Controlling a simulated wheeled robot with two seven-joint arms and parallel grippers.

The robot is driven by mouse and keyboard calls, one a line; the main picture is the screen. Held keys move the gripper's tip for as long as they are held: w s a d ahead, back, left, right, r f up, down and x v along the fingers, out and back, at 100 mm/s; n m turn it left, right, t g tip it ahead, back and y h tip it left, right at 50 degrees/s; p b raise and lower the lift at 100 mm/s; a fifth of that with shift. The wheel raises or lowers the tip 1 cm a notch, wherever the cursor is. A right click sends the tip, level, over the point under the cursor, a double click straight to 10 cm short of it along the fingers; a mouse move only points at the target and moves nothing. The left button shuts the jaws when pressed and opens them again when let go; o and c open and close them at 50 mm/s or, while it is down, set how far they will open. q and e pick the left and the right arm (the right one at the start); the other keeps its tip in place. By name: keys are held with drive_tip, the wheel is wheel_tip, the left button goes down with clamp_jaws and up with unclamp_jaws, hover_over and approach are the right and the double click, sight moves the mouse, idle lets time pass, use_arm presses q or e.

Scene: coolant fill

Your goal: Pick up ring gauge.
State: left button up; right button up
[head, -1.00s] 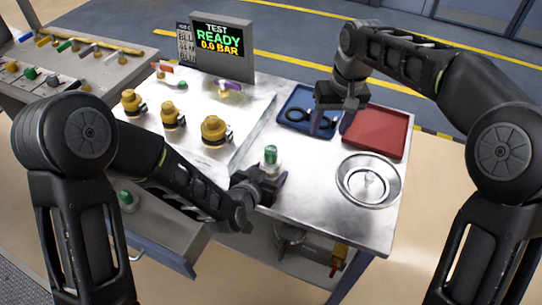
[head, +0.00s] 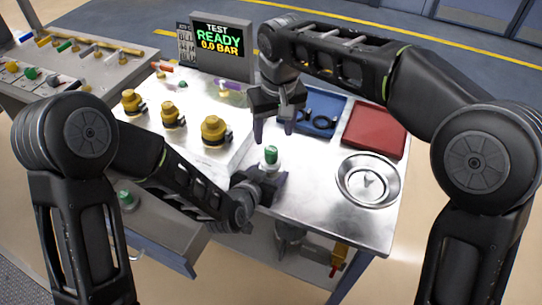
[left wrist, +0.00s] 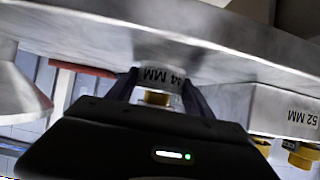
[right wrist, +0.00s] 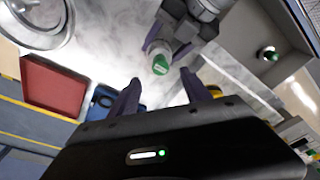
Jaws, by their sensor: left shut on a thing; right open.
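My right gripper (head: 274,134) is open and empty, fingers down, above the table left of the tray. My left gripper (head: 266,180) is shut on a green-topped fitting (head: 271,157), upright near the table's front edge. In the right wrist view the fitting (right wrist: 160,62) is beyond and between the open fingers. The left wrist view shows a label marked MM (left wrist: 160,76) between the left fingers.
A red tray (head: 375,131) and a round metal dish (head: 368,180) are on the right of the table. Several brass fittings (head: 213,130) stand on the raised plate at left. A screen (head: 222,45) reading READY, 0.0 BAR stands behind.

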sight(271, 149)
drive_tip(key=shift+w+f, duration=0.15)
drive_tip(key=shift+f, duration=0.7)
drive_tip(key=shift+w+f, duration=0.1)
drive_tip(key=shift+f, duration=0.7)
drive_tip(key=f, duration=0.3)
drive_tip(key=w+f, duration=0.1)
drive_tip(key=f, duration=0.1)
drive_tip(key=shift+a, duration=0.3)
drive_tip(key=shift+c, duration=0.3)
clamp_jaws()
